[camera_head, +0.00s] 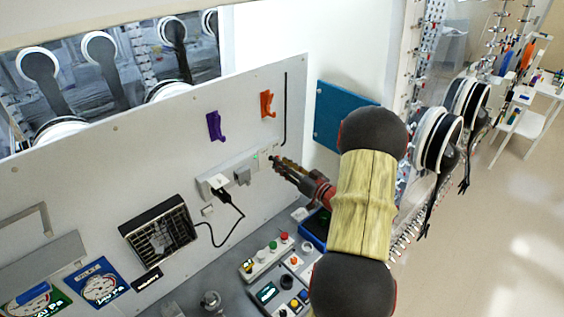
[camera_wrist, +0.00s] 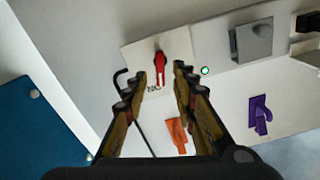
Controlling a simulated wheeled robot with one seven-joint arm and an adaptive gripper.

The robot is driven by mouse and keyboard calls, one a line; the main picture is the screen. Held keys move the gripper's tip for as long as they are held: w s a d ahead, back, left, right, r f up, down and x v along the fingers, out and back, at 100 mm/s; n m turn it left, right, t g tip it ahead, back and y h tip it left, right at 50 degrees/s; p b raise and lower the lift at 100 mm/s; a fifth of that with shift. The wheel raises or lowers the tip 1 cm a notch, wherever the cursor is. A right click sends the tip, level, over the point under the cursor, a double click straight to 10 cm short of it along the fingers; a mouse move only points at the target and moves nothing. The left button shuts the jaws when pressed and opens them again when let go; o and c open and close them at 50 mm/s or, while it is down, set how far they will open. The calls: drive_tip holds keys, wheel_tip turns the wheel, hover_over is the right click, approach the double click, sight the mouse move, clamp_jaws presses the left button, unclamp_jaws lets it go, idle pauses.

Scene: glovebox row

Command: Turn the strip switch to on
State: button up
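The strip is a pale bar (camera_head: 257,163) on the upright panel, with plugs in it. In the wrist view its switch is a red lever (camera_wrist: 160,68) on a white plate (camera_wrist: 138,53). Dark lettering beside the lever is partly readable and upside down. A small green light (camera_wrist: 205,71) is to the right of the plate. My gripper (camera_head: 274,160) is at the strip's right end and hides the switch in the head view. In the wrist view my gripper (camera_wrist: 160,77) is open, its fingertips on either side of the red lever. Whether they touch it I cannot tell.
A grey plug (camera_wrist: 251,40) sits beside the light. An orange hook (camera_head: 267,103) and a purple hook (camera_head: 215,126) are above the strip. A black fan heater (camera_head: 159,231) and a button box (camera_head: 267,255) are lower down. A blue board (camera_head: 338,111) is to the right.

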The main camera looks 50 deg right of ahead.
drive_tip(key=shift+w, duration=0.55)
clamp_jaws()
